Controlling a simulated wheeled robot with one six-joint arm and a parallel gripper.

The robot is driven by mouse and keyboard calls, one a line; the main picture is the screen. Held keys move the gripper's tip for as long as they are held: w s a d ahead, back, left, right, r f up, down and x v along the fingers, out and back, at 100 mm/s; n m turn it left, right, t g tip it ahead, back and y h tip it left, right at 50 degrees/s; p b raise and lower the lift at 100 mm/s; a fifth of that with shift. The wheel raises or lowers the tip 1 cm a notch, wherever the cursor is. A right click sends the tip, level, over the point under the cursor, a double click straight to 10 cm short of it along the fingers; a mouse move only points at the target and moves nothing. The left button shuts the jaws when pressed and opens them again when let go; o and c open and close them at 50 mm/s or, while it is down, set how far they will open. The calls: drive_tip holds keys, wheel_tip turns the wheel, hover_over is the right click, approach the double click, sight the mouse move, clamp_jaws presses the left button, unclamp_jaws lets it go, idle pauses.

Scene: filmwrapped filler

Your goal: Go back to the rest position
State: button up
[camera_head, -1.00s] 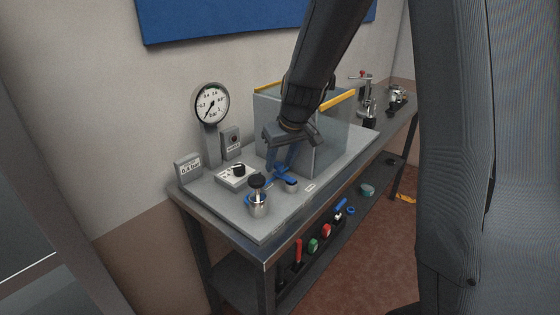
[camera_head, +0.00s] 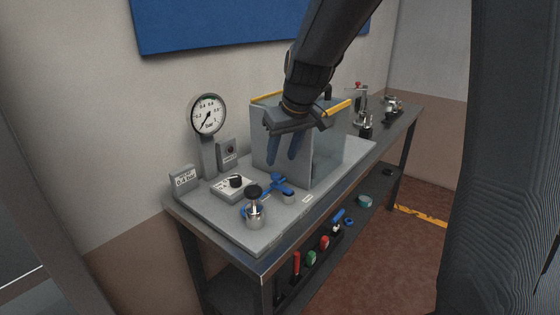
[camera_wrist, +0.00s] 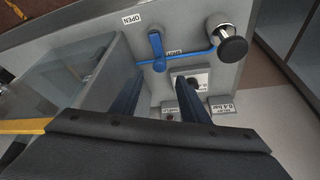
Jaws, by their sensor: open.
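My gripper (camera_head: 285,150) is open and empty, with its two blue fingers pointing down above the grey panel on the bench (camera_head: 232,228). It is in front of the clear-walled box (camera_head: 327,158) and above and apart from the blue valve handle (camera_head: 277,184). In the wrist view my gripper's fingers (camera_wrist: 160,100) are spread, with nothing between them. The blue handle (camera_wrist: 157,50) shows beyond them, between the OPEN and SHUT labels. A metal fitting with a black knob (camera_head: 254,205) stands near the panel's front; it also shows in the wrist view (camera_wrist: 231,46).
A round pressure gauge (camera_head: 208,117) stands at the back left, with a 0.4 bar sign (camera_head: 184,180) and a white dial box (camera_head: 232,187) nearby. Metal equipment (camera_head: 363,118) stands at the bench's far end. Coloured tools lie on the shelf below. The floor (camera_head: 390,255) at right is clear.

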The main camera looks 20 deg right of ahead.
drive_tip(key=s+f+m+g, duration=0.1)
drive_tip(key=s+f, duration=0.3)
drive_tip(key=s, duration=0.3)
drive_tip(key=s+f+m+g, duration=0.1)
drive_tip(key=s+f, duration=0.2)
drive_tip(key=s, duration=0.4)
drive_tip(key=s+d+f+g+h, duration=0.1)
drive_tip(key=s+f, duration=0.3)
drive_tip(key=s, duration=0.3)
drive_tip(key=shift+s+f+m+g, duration=0.2)
drive_tip(key=shift+f+m+g, duration=0.1)
drive_tip(key=shift+f+m, duration=0.1)
idle(0.4)
